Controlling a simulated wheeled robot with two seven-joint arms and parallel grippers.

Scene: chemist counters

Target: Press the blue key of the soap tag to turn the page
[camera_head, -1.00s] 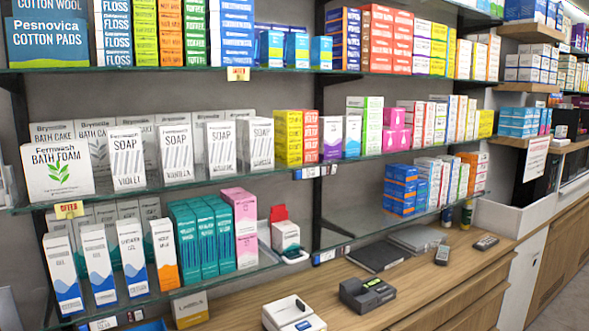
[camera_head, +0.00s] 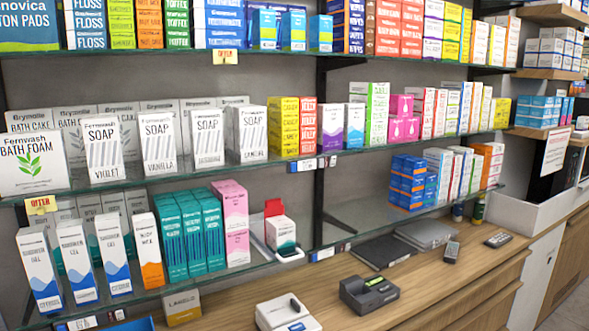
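White soap boxes (camera_head: 208,138) with grey stripes stand in a row on the middle glass shelf, beside a bath foam box (camera_head: 30,150). Small shelf tags sit on that shelf's front edge. One white tag (camera_head: 303,165) is right of the soap boxes, below the yellow and orange boxes, with another tag (camera_head: 327,161) beside it. The tags are too small to read, so I cannot tell which is the soap tag or make out a blue key. Neither of my grippers is in view.
A wooden counter (camera_head: 440,283) runs below the shelves. On it are a dark card terminal (camera_head: 368,293), a white device (camera_head: 287,313), dark flat pads (camera_head: 382,251) and small handsets (camera_head: 497,240). Lower shelf tags (camera_head: 330,251) and orange offer signs (camera_head: 40,204) hang on shelf edges.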

